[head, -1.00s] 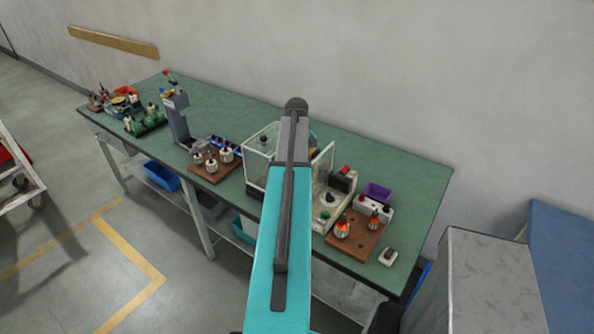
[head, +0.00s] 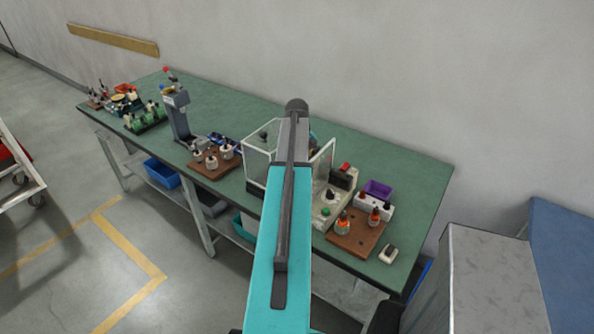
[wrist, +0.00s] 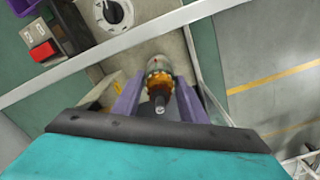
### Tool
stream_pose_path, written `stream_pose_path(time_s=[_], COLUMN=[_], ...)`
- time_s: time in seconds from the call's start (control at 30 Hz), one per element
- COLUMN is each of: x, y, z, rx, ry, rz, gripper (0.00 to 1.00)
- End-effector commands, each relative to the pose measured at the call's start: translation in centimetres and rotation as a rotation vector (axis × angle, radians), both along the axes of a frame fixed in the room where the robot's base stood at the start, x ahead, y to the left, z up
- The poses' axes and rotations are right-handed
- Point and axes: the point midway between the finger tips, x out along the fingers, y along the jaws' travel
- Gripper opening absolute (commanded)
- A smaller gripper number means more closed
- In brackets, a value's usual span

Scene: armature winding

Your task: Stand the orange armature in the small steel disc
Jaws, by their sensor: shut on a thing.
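My gripper (wrist: 158,98) has purple fingers and is shut on an orange armature (wrist: 159,79) in the wrist view. The armature has an orange winding, a pale end away from me and a dark shaft towards me. In the head view my arm hides the gripper and the held armature.
A clear-walled case (head: 262,145) and a beige machine (head: 323,217) stand around my arm's end. A purple bin (head: 378,189) is behind. The green bench (head: 420,190) is clear at right.

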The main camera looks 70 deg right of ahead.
Motion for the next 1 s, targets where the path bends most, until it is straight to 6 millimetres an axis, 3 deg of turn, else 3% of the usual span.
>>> stream_pose_path(time_s=[1.0], x=[-0.08], y=[-0.06], z=[-0.97], rx=[0.000], ry=[0.000], rz=[-0.001], gripper=[0.05])
